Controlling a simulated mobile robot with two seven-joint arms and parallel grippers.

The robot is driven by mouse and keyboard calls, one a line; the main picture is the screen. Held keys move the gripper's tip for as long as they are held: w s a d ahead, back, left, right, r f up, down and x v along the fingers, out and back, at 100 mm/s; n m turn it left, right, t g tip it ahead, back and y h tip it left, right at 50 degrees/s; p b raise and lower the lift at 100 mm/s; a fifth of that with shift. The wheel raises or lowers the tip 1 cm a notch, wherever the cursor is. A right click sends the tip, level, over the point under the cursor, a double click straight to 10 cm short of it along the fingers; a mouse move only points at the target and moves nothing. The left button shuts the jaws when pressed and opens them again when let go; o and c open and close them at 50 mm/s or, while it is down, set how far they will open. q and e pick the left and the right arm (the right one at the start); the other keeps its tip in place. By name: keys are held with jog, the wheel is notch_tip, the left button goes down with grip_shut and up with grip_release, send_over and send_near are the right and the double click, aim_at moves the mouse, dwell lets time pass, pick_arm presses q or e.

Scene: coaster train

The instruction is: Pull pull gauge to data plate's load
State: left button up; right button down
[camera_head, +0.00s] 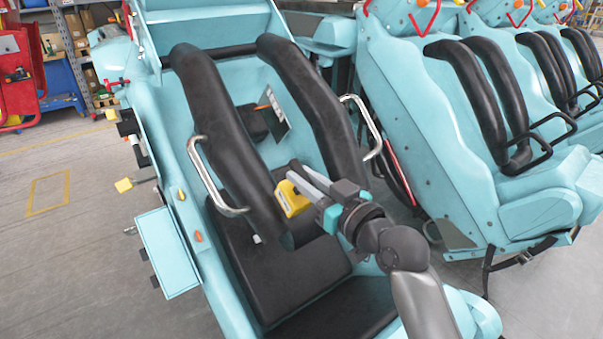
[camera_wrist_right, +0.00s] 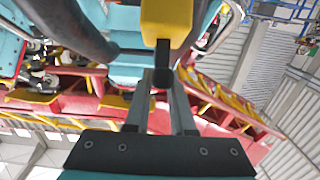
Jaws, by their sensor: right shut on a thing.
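Whether the gauge is hooked to anything is hidden. A dark plate with pale markings (camera_head: 273,108) stands on the seat back between the bars; it may be the data plate, but its text is too small to read. My left gripper is out of view.
Black padded bars (camera_head: 210,130) with metal handles (camera_head: 208,180) flank the gauge. A black seat cushion (camera_head: 285,255) lies below. More teal seats (camera_head: 450,150) stand to the right. A teal side panel (camera_head: 168,252) sticks out left; the floor beyond is mostly clear.

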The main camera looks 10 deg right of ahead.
jog(key=shift+d+r, duration=0.1)
jog(key=shift+r, duration=0.6)
jog(key=c, duration=1.1)
grip_release()
jog(key=shift+s, duration=0.15)
jog(key=shift+o, duration=1.4)
jog(key=shift+s+d, duration=0.1)
jog(key=shift+s, duration=0.15)
jog(key=shift+o, duration=0.3)
jog(key=shift+w+f, duration=0.2)
jog(key=v, duration=1.5)
